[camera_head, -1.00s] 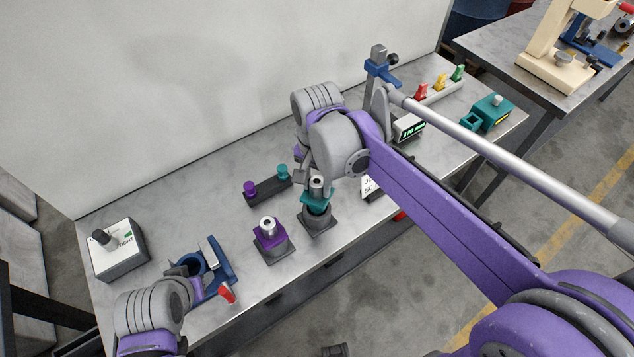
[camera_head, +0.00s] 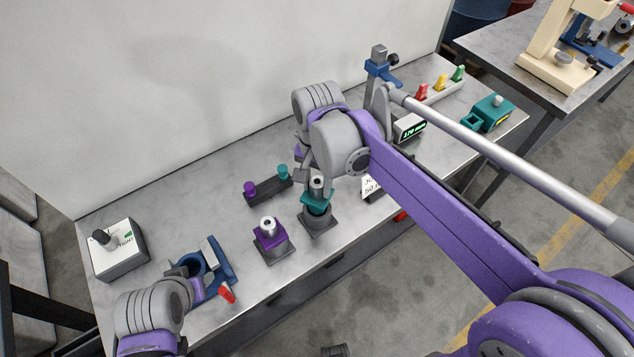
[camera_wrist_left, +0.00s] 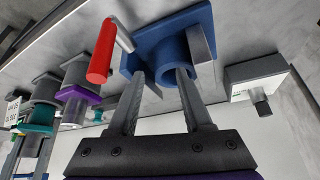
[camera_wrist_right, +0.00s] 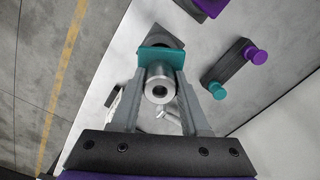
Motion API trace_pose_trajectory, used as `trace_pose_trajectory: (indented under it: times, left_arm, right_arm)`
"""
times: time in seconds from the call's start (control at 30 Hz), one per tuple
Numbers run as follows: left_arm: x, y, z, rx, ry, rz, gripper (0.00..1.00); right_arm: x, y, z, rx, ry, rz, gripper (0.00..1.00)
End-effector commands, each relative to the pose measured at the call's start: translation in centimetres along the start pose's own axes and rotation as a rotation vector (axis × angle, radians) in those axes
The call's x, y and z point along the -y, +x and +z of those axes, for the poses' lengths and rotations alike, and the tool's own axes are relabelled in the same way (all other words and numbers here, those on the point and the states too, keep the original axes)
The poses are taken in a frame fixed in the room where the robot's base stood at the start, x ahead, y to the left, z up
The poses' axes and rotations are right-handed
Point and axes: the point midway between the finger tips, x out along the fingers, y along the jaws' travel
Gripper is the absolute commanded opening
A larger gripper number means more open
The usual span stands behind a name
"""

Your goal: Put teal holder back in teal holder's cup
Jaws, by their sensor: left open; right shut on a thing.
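The teal holder (camera_head: 317,196) has a metal barrel and a teal collar. It stands upright over a dark grey cup (camera_head: 318,224) on a square base. In the right wrist view the barrel (camera_wrist_right: 160,84) is between the fingers of my right gripper (camera_wrist_right: 160,105), shut on it. The teal collar (camera_wrist_right: 161,55) covers part of the cup (camera_wrist_right: 167,32). Some grey cup wall shows below the collar, and I cannot tell whether the holder is fully seated. My left gripper (camera_wrist_left: 160,85) is open and empty, near a blue ring fixture (camera_wrist_left: 181,45).
A purple holder (camera_head: 270,235) stands in its own cup just left of the teal one. A dark block (camera_head: 266,188) with a purple and a teal knob lies behind. A red handle (camera_head: 227,294) is beside the blue fixture. A grey switch box (camera_head: 120,250) stands far left.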

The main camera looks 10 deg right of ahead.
Motion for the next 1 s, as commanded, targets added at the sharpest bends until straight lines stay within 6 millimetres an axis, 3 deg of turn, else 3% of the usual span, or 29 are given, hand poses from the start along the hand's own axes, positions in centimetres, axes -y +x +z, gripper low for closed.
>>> trace_pose_trajectory:
  times: [1.0]
  left_arm:
    - [0.0,0.8,0.9,0.008,0.0,0.0,0.5]
  right_arm:
    - [0.0,1.4,0.0,0.0,0.0,0.0,0.0]
